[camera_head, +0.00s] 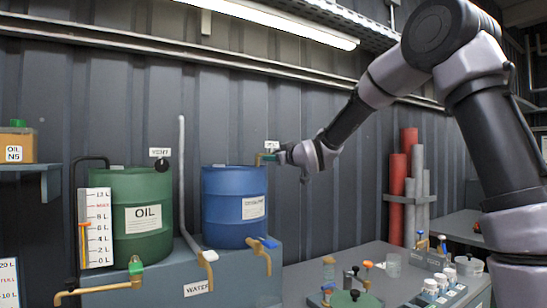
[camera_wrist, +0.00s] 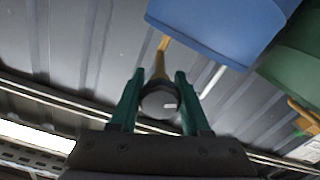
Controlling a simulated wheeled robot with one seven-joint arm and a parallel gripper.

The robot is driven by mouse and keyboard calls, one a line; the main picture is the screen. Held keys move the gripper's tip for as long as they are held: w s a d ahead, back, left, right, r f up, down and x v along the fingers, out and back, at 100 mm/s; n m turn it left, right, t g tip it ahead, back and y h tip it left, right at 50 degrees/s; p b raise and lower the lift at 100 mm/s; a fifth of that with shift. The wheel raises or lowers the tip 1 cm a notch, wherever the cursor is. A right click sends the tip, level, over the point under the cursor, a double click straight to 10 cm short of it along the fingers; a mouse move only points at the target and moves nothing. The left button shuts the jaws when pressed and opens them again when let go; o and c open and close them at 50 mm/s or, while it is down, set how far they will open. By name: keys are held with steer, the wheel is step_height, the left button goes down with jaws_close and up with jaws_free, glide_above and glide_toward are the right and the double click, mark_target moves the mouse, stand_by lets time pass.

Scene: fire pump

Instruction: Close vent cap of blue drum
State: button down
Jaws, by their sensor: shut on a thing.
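The blue drum (camera_head: 234,207) stands on a grey-blue block against the corrugated wall, and its side fills the top of the wrist view (camera_wrist: 215,25). A brass vent pipe (camera_head: 259,158) rises at the drum's upper right; it also shows in the wrist view (camera_wrist: 161,62). The round black vent cap (camera_wrist: 158,102) sits at the end of this pipe, between my green fingers. My gripper (camera_head: 272,157) reaches in from the right and is shut on the cap; its fingertips (camera_wrist: 159,72) flank it. In the head view the gripper hides the cap.
A green oil drum (camera_head: 142,215) with its own black vent cap (camera_head: 163,166) stands to the left. A grey standpipe (camera_head: 183,180) rises between the drums. Taps (camera_head: 262,250) project from the front. The table (camera_head: 325,275) at right holds jars and fittings.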

steer(key=m, duration=1.1)
steer(key=shift+m, duration=0.4)
steer(key=m, duration=1.1)
steer(key=shift+m, duration=0.4)
steer(key=shift+f, duration=0.1)
steer(key=shift+c, duration=1.8)
jaws_free()
